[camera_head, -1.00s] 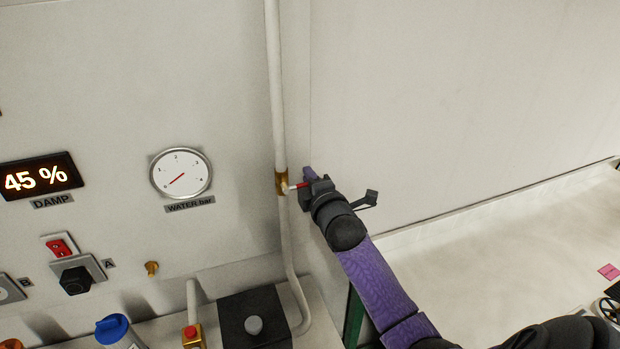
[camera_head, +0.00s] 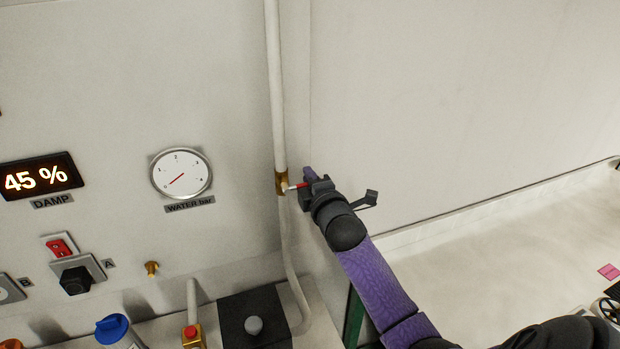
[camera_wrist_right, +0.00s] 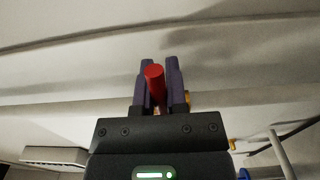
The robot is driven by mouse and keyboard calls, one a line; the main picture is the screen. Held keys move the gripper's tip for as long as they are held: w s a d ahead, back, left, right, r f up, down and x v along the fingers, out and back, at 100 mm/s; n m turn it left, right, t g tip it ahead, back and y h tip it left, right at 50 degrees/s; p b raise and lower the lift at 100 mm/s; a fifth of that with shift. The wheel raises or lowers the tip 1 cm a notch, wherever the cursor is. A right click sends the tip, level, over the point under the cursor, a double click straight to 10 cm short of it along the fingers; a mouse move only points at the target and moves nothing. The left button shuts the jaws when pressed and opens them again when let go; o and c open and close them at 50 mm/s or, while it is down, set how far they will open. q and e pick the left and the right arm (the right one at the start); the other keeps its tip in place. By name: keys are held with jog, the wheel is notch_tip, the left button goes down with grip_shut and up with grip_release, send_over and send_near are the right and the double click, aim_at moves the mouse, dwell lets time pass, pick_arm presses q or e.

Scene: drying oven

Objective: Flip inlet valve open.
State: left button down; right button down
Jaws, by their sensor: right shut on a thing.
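The inlet valve has a brass body (camera_head: 281,183) on the white vertical pipe, right of the water gauge. Its red lever (camera_head: 297,186) points right, across the pipe, toward my right gripper (camera_head: 308,180). In the right wrist view the red lever (camera_wrist_right: 154,80) sits between the two purple fingers of the right gripper (camera_wrist_right: 159,85), which are shut on it. The gripper hides part of the lever in the head view. My left gripper is in neither view.
The water gauge (camera_head: 181,173) has its needle near the low end. A black box with a grey knob (camera_head: 254,325), a red-topped brass fitting (camera_head: 192,334) and a blue-capped bottle (camera_head: 113,328) stand below. The wall right of my arm is clear.

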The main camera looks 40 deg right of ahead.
jog(key=r+n+p, duration=0.1)
jog(key=n+p, duration=0.1)
jog(key=n, duration=0.1)
jog(key=shift+r, duration=0.35)
jog(key=shift+w+a+r+n+p, duration=0.15)
jog(key=shift+r+n+p, duration=0.15)
jog(key=shift+n, duration=0.35)
jog(key=shift+s+a+r+n+p, duration=0.1)
jog(key=shift+a+r+n+p, duration=0.1)
jog(key=shift+n+p, duration=0.3)
jog(key=shift+w+a+r+n+p, duration=0.1)
jog(key=shift+r+n+p, duration=0.15)
jog(key=shift+n, duration=0.5)
jog(key=c, duration=0.7)
grip_release()
jog(key=shift+o, duration=0.2)
